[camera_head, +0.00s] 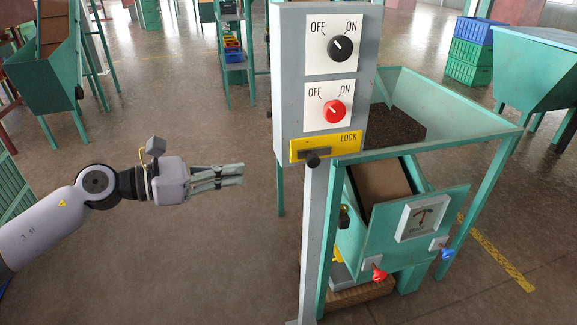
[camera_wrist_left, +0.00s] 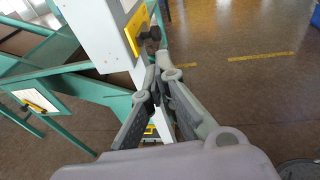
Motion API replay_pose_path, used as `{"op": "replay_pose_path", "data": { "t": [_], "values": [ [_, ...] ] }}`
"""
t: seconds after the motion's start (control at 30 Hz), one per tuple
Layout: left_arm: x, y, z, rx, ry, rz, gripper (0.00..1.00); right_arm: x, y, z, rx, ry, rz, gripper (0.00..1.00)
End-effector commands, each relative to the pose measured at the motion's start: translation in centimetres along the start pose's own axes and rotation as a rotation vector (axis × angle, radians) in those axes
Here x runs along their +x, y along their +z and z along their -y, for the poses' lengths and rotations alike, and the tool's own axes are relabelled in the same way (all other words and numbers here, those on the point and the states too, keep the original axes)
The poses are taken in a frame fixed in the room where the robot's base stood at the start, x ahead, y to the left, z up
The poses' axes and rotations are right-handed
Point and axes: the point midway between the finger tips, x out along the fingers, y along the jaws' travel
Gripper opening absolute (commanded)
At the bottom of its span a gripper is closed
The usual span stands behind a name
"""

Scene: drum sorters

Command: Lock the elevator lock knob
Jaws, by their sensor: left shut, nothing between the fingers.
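The lock knob (camera_head: 312,160) is a dark knob on a yellow LOCK plate (camera_head: 333,147), low on a grey control post. It sits at the left part of a dark slot in the plate. My left gripper (camera_head: 243,174) is shut and empty, to the left of the knob and slightly lower in the head view, with a gap between them. In the left wrist view the gripper (camera_wrist_left: 160,62) points toward the post, with the dark knob (camera_wrist_left: 150,46) just beyond its fingertips. My right gripper is not in view.
Above the plate are a red OFF/ON dial (camera_head: 334,111) and a black OFF/ON dial (camera_head: 341,46). A green hopper machine (camera_head: 450,110) stands right behind the post, with a gauge (camera_head: 422,217), a red valve (camera_head: 379,274) and a blue valve (camera_head: 447,254). Floor left of the post is clear.

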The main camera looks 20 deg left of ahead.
Motion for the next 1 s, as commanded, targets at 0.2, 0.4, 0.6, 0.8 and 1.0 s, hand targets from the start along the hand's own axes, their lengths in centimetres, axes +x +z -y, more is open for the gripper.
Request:
{"op": "replay_pose_path", "data": {
  "t": [0.2,0.4,0.6,0.8,1.0],
  "values": [
    [0.0,0.1,-0.1,-0.004,0.002,0.003,0.00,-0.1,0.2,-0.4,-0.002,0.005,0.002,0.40],
    [0.6,0.2,-0.2,-0.005,0.004,0.006,0.00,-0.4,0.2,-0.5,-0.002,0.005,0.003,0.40],
    [2.1,0.4,-0.2,-0.005,0.004,0.007,0.00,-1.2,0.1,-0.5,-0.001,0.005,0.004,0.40],
    [4.1,0.6,-0.2,-0.006,0.004,0.008,0.00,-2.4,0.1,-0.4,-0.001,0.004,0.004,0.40],
    [6.8,0.7,-0.2,-0.009,0.003,0.009,0.00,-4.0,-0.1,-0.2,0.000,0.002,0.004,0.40]
  ]
}}
